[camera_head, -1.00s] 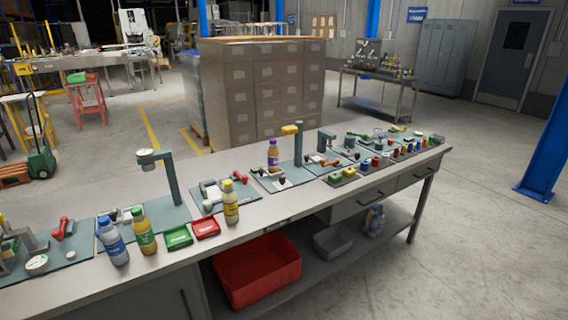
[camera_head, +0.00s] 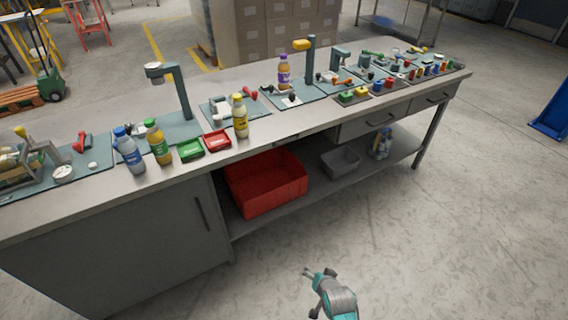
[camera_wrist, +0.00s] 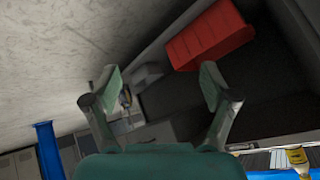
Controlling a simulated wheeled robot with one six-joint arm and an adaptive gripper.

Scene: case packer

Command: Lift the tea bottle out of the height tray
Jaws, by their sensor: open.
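Several bottles stand upright on the long bench; I cannot read which is tea. A purple-capped bottle (camera_head: 284,72) with orange contents stands on a mat beside a post with a yellow head (camera_head: 303,45); this may be the height station. A green-capped bottle (camera_head: 157,142), a blue-capped bottle (camera_head: 129,151) and a yellow-capped bottle (camera_head: 240,116) stand near the front edge. My gripper (camera_head: 307,271) is in front of the bench, apart from every bottle. In the wrist view my gripper (camera_wrist: 160,78) is open and empty.
A green tray (camera_head: 191,150) and a red tray (camera_head: 217,140) lie between the bottles. A second post with a lamp-like head (camera_head: 160,70) rises at left. A red bin (camera_head: 266,181) and a grey bin (camera_head: 340,161) sit on the lower shelf. The floor in front is clear.

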